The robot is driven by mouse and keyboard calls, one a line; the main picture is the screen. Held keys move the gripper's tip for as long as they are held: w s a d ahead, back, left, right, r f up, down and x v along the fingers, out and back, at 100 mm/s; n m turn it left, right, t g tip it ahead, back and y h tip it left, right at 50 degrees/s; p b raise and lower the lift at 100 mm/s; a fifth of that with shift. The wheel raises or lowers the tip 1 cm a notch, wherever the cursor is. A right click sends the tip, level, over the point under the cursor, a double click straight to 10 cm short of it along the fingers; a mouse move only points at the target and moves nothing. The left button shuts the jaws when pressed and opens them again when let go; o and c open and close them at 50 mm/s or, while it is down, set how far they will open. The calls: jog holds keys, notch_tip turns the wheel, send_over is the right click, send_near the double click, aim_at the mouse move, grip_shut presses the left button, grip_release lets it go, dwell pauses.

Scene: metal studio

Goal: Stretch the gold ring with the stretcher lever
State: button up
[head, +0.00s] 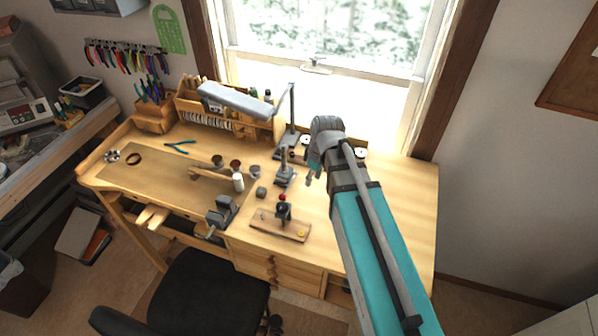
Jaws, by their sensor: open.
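A wooden base board (262,228) lies near the front edge of the bench, right of the vise. A small dark device with a red knob (282,198) stands on it; it looks like the stretcher and its lever. A small gold-yellow spot (301,234) at the board's right end may be the gold ring; it is too small to be sure. My gripper (312,178) is over the bench, behind and to the right of the device, apart from it. It is small and partly hidden by my wrist, and looks open and empty.
A grey vise (221,212) sits at the bench front, left of the board. A grey metal stand (285,176) rises behind the board, near my gripper. A lamp (236,101) overhangs the back. A black chair (208,297) stands in front. The bench's right side is clear.

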jog(key=s+d+f+m+b, duration=0.2)
jog(key=d, duration=0.1)
jog(key=s+d+f+m+h+b, duration=0.1)
jog(key=s+d+f+m+b, duration=0.1)
jog(key=d+f+m, duration=0.1)
jog(key=s+d+f+m+b, duration=0.2)
jog(key=d+f+m, duration=0.1)
jog(key=shift+s+d+f+b, duration=0.1)
jog(key=shift+s+b, duration=0.1)
jog(key=shift+b, duration=0.1)
jog(key=shift+s+d+f+m+h, duration=0.1)
jog(key=shift+s+d+m+h, duration=0.05)
jog(key=shift+d+m+h, duration=0.2)
jog(key=shift+s, duration=0.15)
